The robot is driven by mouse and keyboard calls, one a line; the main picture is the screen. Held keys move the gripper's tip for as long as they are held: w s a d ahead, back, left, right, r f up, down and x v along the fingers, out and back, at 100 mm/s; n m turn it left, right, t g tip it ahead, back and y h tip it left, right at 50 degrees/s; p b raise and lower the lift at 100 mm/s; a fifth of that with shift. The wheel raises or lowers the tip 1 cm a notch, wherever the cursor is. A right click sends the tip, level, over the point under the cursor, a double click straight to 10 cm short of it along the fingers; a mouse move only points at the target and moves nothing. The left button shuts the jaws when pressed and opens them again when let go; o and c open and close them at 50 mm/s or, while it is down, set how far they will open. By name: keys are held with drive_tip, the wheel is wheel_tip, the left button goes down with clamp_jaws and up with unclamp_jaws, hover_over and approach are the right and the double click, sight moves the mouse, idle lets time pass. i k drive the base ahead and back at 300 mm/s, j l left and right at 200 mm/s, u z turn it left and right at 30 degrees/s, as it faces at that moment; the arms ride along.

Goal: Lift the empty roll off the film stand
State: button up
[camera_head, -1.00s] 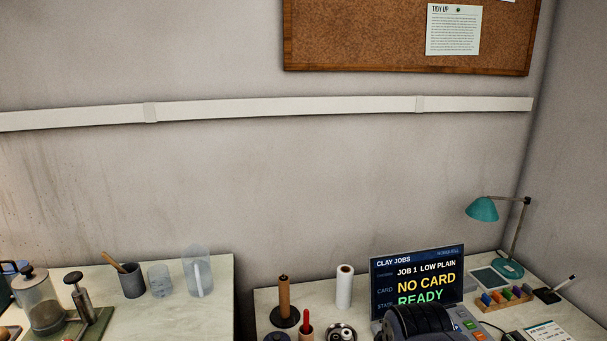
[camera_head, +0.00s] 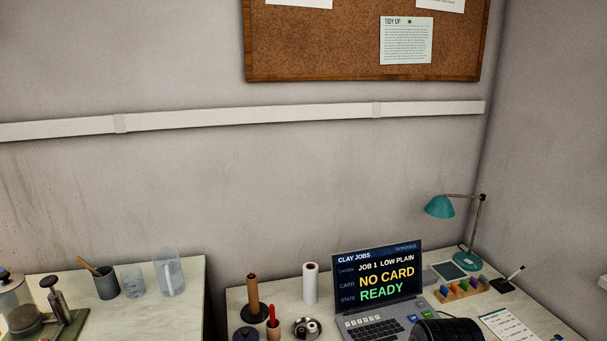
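The empty roll (camera_head: 253,296) is a bare brown tube standing upright on the film stand (camera_head: 244,314), which has a dark round base, on the right-hand table. A small dark peg tip shows at the top of the tube. A white roll (camera_head: 311,283) stands upright to its right, apart from it. My gripper is not in view. A dark ribbed shape at the bottom edge, in front of the laptop, looks like part of my arm.
A red stick in a small holder (camera_head: 273,332) and a round metal dish (camera_head: 307,328) stand close in front of the tube. A laptop (camera_head: 378,275) reading NO CARD, READY is to the right. A gap separates the left table (camera_head: 185,308), with cups and a press.

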sight(252, 287)
drive_tip(key=i+l+u, duration=0.1)
drive_tip(key=i+u, duration=0.25)
drive_tip(key=i+l+u, duration=0.15)
drive_tip(key=u, duration=0.25)
drive_tip(key=i+l+u, duration=0.35)
drive_tip(key=k+j, duration=0.05)
drive_tip(key=j, duration=0.05)
